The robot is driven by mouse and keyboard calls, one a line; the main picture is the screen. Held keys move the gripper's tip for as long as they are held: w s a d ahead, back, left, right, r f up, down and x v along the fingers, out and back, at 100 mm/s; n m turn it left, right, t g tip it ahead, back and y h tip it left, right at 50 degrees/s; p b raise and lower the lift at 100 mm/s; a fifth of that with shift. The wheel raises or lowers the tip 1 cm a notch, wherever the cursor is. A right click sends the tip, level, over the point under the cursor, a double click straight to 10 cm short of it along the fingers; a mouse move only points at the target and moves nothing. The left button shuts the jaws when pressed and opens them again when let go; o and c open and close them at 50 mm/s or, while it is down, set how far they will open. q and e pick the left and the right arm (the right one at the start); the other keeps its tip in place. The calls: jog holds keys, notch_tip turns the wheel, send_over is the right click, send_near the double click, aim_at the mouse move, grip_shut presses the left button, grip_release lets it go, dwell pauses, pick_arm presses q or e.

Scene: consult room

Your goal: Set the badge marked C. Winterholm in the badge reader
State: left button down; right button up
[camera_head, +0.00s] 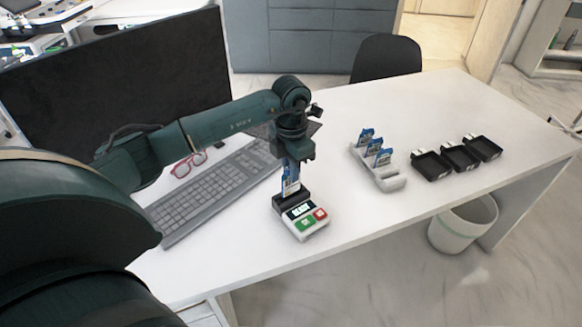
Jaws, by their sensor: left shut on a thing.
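A blue and white badge (290,184) is upright at the slot of the badge reader (299,214). My left gripper (291,168) is shut on the badge from above. I cannot tell how deep the badge sits in the slot, and its name is too small to read. The reader is white and black, with a small display, a green key and a red key. Several more blue and white badges (374,146) stand in a pale rack (393,183) to the right. My right gripper is not in view.
Black trays (461,157) stand in a row right of the rack. A keyboard (206,194), red glasses (188,164) and a large monitor (95,85) lie to the left. A bin (462,225) stands below the desk edge. The desk (366,214) is clear between reader and rack.

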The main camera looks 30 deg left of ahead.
pick_arm(q)
jog(key=shift+f+b, duration=0.5)
jog(key=shift+f, duration=0.15)
dwell(0.6)
jog(key=shift+f+b, duration=1.05)
jog(key=shift+f, duration=0.3)
dwell(0.3)
jog(key=c, duration=1.3)
grip_release()
jog(key=shift+o, duration=0.5)
jog(key=shift+o, duration=0.6)
jog(key=shift+r, duration=0.15)
